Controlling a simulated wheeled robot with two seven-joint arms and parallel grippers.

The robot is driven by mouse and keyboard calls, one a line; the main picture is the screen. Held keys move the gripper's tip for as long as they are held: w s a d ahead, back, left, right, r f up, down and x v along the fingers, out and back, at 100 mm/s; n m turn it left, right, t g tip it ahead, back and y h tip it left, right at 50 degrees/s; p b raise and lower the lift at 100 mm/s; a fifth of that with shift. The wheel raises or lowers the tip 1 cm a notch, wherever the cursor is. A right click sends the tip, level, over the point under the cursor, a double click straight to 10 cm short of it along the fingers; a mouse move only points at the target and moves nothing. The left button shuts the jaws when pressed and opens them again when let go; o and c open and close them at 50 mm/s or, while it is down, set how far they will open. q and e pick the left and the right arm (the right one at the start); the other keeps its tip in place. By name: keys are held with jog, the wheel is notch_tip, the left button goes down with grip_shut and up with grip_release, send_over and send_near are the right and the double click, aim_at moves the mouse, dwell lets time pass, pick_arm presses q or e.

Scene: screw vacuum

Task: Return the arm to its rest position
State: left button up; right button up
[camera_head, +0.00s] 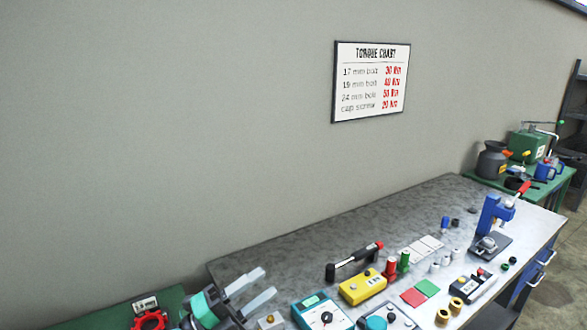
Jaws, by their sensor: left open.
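My left gripper (255,289) shows at the lower left, above the left end of the workbench. Its two pale fingers are spread apart, and nothing is seen between them. It points to the right and slightly up in the picture, left of the teal device (322,314). My right gripper is not in this view.
The grey workbench (290,253) bears a yellow box (362,287), a torque wrench (355,261), red and green mats, small cylinders and a blue press (489,215). A torque chart (371,81) hangs on the wall. Green tables stand at both ends. The bench's back strip is clear.

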pick_arm(q)
jog(key=s+a+f+n+t+y, duration=0.1)
jog(key=a+f+n+t+y, duration=0.2)
jog(key=a+f+n+y, duration=0.55)
jog(key=a+f+n+t+y, duration=0.3)
jog(key=a+n+y, duration=0.3)
jog(key=n+y, duration=0.6)
jog(key=s+a+f+n+g+h, duration=0.1)
jog(key=s+f+n+g, duration=0.3)
jog(key=s+f+g, duration=0.5)
jog(key=s+a+f+n+g+h, duration=0.1)
jog(key=s+f+n+g, duration=0.3)
jog(key=s+f, duration=0.85)
jog(key=s+f+m+g+b, duration=0.1)
jog(key=s+f+b, duration=0.1)
jog(key=f, duration=1.5)
jog(key=s+f+g+b, duration=0.1)
jog(key=s+f+b, duration=0.1)
jog(key=f, duration=1.4)
jog(key=s+a+f+g+b, duration=0.1)
jog(key=s+a+f+b, duration=0.2)
jog(key=s+f, duration=1.5)
notch_tip(320, 180, down, 3)
jog(key=shift+r+y, duration=0.1)
jog(key=shift+y, duration=0.25)
jog(key=shift+w, duration=0.1)
